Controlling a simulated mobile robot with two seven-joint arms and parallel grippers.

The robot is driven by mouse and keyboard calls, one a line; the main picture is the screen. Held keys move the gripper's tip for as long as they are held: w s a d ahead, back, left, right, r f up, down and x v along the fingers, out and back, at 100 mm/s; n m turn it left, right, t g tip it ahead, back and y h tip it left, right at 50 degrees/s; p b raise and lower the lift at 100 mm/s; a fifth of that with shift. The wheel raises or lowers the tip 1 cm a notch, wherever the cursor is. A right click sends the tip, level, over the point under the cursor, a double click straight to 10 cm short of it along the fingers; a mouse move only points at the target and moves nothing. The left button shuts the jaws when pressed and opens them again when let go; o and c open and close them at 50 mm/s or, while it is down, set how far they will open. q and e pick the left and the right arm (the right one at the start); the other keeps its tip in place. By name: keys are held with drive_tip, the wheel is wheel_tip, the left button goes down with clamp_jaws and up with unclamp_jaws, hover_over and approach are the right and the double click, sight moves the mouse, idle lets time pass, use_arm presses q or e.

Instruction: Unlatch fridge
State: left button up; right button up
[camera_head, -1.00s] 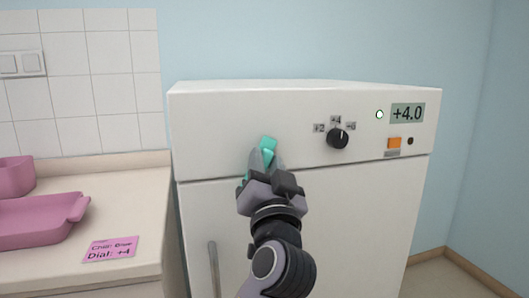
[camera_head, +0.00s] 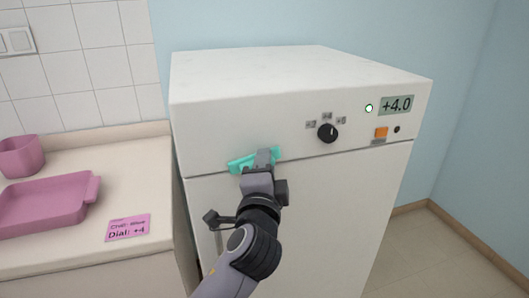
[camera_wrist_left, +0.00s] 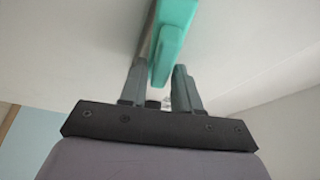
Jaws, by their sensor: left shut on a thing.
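The small white fridge (camera_head: 300,215) stands with its door shut. Its teal latch (camera_head: 243,163) sits across the seam between the top panel and the door, turned nearly level. My left gripper (camera_head: 263,157) is shut on the teal latch. In the left wrist view the latch (camera_wrist_left: 174,38) runs between the two fingers (camera_wrist_left: 163,78), with white fridge surface around it. The fingers hide part of the latch in the head view. My right gripper is not in view.
The top panel has a black dial (camera_head: 328,133), an orange switch (camera_head: 381,132) and a +4.0 display (camera_head: 396,105). A counter (camera_head: 60,258) at the left holds a pink tray (camera_head: 45,205), a pink container (camera_head: 20,157) and a pink note (camera_head: 128,228).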

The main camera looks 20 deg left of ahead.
use_arm(q)
drive_tip(key=shift+m+g, duration=0.4)
drive_tip(key=shift+m, duration=0.7)
drive_tip(key=o, duration=0.8)
drive_tip(key=shift+f, duration=0.1)
drive_tip(key=b+v, duration=0.1)
drive_tip(key=v, duration=0.6)
drive_tip(key=shift+a, duration=0.1)
